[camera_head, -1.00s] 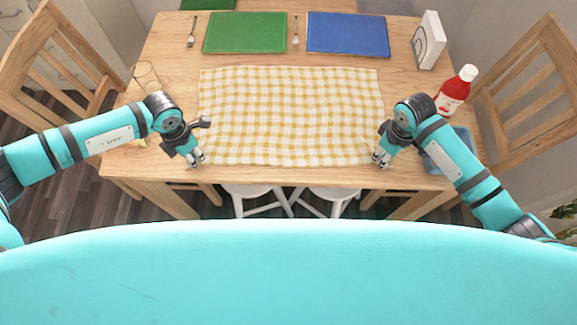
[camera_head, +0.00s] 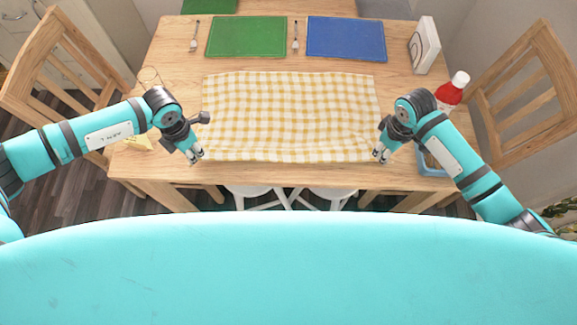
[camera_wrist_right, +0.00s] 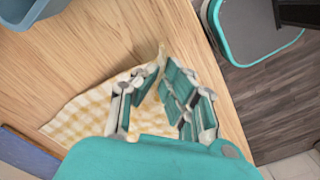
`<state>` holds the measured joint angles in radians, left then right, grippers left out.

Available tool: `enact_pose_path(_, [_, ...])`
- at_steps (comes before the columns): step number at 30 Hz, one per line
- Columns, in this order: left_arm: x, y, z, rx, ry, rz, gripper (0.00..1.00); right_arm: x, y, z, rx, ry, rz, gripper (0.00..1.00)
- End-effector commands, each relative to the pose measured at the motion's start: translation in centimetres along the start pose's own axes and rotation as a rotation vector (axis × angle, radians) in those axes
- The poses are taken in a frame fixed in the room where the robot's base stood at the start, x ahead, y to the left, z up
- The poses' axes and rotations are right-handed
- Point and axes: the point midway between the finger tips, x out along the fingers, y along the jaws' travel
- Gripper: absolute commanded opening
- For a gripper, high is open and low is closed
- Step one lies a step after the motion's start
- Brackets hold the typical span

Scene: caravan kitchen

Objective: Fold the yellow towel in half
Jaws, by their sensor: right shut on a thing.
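The yellow-and-white checked towel (camera_head: 290,110) lies spread out on the wooden table, its near edge close to the table's front edge. My left gripper (camera_head: 195,157) is at the towel's near left corner; whether its fingers are shut on the cloth is too small to tell. My right gripper (camera_head: 380,156) is at the near right corner. In the right wrist view its fingers (camera_wrist_right: 160,88) close on the towel's corner, and a bit of cloth (camera_wrist_right: 161,52) sticks up between the fingertips.
A green placemat (camera_head: 246,37) and a blue placemat (camera_head: 346,39) with forks lie beyond the towel. A red bottle (camera_head: 449,95) and a white holder (camera_head: 424,46) stand at the right, a glass (camera_head: 149,78) at the left. White stools (camera_head: 250,192) are under the front edge.

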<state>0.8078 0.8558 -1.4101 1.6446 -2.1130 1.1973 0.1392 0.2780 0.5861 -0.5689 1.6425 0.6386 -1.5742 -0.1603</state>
Motion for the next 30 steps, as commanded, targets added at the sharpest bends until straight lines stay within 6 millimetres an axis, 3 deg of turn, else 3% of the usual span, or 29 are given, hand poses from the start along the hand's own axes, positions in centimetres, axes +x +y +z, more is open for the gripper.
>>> enact_pose_path(7, [-0.1,0.1,-0.1,-0.001,0.002,0.003,0.00,-0.1,0.2,0.0,0.001,-0.001,0.004,0.00])
enact_pose_path(11, [-1.3,0.2,0.1,0.006,-0.003,0.008,0.00,-1.4,0.2,-0.1,-0.008,0.004,0.009,0.00])
enact_pose_path(30, [-13.5,1.0,2.4,0.114,-0.065,0.081,0.00,-13.5,1.0,-2.5,-0.129,0.067,0.080,0.00])
